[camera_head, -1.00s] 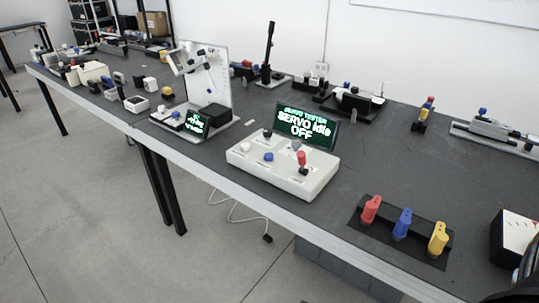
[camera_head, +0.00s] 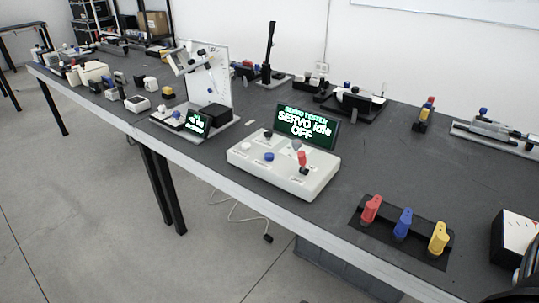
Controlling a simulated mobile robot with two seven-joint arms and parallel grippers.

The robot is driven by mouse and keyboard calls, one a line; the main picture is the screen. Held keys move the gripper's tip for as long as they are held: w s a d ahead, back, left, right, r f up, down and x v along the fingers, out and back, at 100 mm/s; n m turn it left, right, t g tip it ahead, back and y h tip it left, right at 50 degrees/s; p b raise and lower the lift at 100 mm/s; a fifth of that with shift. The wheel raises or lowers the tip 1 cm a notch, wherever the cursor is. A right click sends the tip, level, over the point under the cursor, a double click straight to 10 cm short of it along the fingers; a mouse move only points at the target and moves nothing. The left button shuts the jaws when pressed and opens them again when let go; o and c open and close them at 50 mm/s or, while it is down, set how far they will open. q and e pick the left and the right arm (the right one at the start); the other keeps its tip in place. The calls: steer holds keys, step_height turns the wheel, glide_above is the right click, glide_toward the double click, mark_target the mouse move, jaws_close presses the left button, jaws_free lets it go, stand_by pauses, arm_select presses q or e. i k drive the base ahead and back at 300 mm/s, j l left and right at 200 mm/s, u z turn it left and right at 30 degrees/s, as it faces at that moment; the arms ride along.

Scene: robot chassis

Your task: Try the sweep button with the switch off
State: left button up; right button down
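The servo tester (camera_head: 284,175) is a white box near the table's front edge in the head view. The labels are too small to read, so I cannot tell which is the sweep button. Neither gripper shows clearly; only a dark piece, possibly of my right arm, cuts in at the lower right edge.
A rack with red (camera_head: 371,209), blue (camera_head: 403,223) and yellow (camera_head: 438,238) handles lies right of the tester. A white and black box (camera_head: 515,238) stands at the right edge. A smaller device with a screen (camera_head: 197,123) and white panel stands left. Dark table (camera_head: 350,165) behind the rack is clear.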

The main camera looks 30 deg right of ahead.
mark_target(268, 157)
steer(key=z, duration=0.75)
steer(key=i+j+z, duration=0.25)
steer(key=z, duration=0.15)
steer(key=i+j+z, duration=0.2)
steer(key=j+z, duration=0.2)
steer(key=j, duration=0.15)
steer(key=i+j, duration=0.15)
steer(key=j, duration=0.25)
steer(key=i+j+z, duration=0.1)
steer(key=j, duration=0.25)
steer(key=i+j, duration=0.15)
steer(key=j, duration=0.25)
steer(key=z, duration=0.05)
